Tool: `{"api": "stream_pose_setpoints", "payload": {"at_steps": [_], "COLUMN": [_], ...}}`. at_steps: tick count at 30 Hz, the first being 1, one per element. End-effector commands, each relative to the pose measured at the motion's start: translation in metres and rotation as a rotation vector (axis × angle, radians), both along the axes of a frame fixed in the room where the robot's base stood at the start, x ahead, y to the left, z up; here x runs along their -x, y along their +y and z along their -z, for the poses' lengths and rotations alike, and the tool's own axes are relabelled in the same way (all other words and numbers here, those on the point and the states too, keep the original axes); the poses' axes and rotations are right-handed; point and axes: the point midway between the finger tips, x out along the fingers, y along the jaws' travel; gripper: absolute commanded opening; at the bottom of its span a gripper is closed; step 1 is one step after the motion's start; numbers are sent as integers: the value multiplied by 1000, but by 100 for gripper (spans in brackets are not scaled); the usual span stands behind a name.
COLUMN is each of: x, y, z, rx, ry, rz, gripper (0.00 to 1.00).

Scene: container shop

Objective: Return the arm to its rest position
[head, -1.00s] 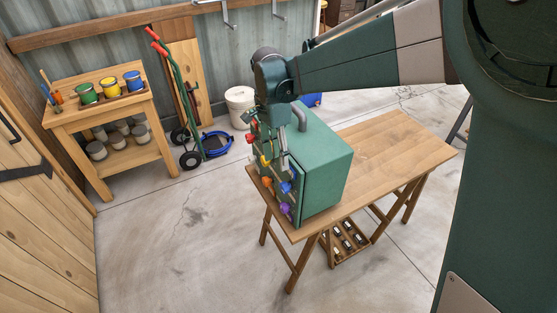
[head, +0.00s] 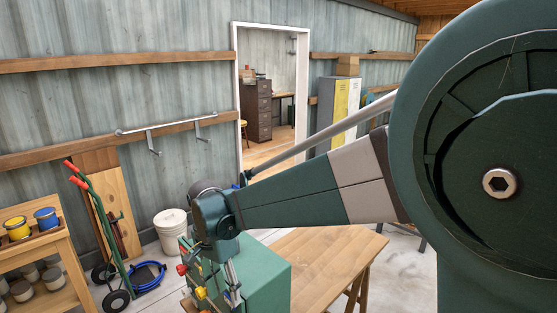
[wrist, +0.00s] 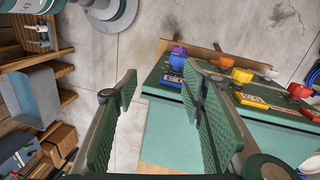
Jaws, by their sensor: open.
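My gripper (head: 233,283) hangs from the end of my arm, beside the knobbed face of a green box in the head view. In the wrist view my gripper (wrist: 160,92) shows two green ribbed fingers spread wide apart, with nothing between them. The green box (head: 262,283) also shows in the wrist view (wrist: 172,98), at the right, with purple, blue, red, orange and yellow knobs on its face. The right finger covers part of that face. My arm stretches leftward across the head view from its large joint.
The box stands on a wooden table (head: 335,262). At the left are a wooden shelf with paint cans (head: 60,250), a hand truck (head: 100,225) and a white bucket (head: 172,228). A doorway (head: 272,95) and lockers (head: 337,112) are behind.

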Motion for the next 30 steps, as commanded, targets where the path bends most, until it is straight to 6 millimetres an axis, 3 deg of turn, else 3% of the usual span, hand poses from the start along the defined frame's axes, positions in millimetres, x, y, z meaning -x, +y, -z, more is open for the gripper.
{"api": "stream_pose_setpoints", "payload": {"at_steps": [14, 30], "x": [8, 35], "y": [-84, -177], "z": [-23, -37], "rx": [-85, -138], "ry": [-98, -243], "rz": [-106, -245], "gripper": [41, 41]}}
